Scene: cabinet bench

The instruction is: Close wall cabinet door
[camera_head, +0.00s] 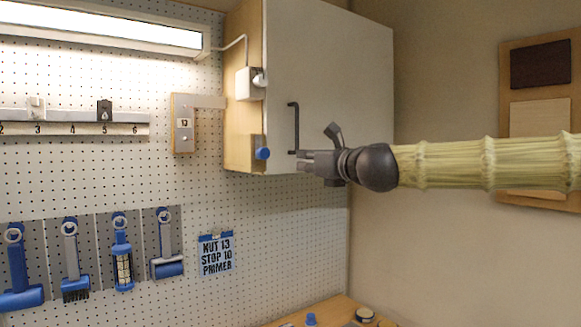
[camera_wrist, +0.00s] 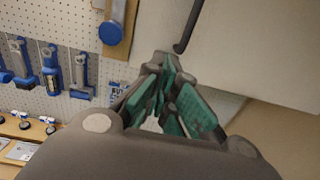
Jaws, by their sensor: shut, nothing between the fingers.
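The wall cabinet (camera_head: 242,135) hangs on the pegboard, with a wooden side and a pale front door (camera_head: 335,75). The door looks flush with the wooden side, and I see no gap along its left edge. Its black bar handle (camera_head: 291,127) is upright near that edge. My gripper (camera_head: 301,162) is shut and empty, beside the handle's lower end; I cannot tell if it touches the door. In the wrist view my gripper's fingertips (camera_wrist: 162,62) are together below the handle (camera_wrist: 188,28), with the door (camera_wrist: 240,45) behind. The cabinet's interior is not visible.
A blue knob (camera_head: 262,153) sits on the cabinet's lower left side, with a white box (camera_head: 247,84) and cable above. Blue-handled tools (camera_head: 120,255) hang lower on the pegboard. A bench (camera_head: 325,310) lies below.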

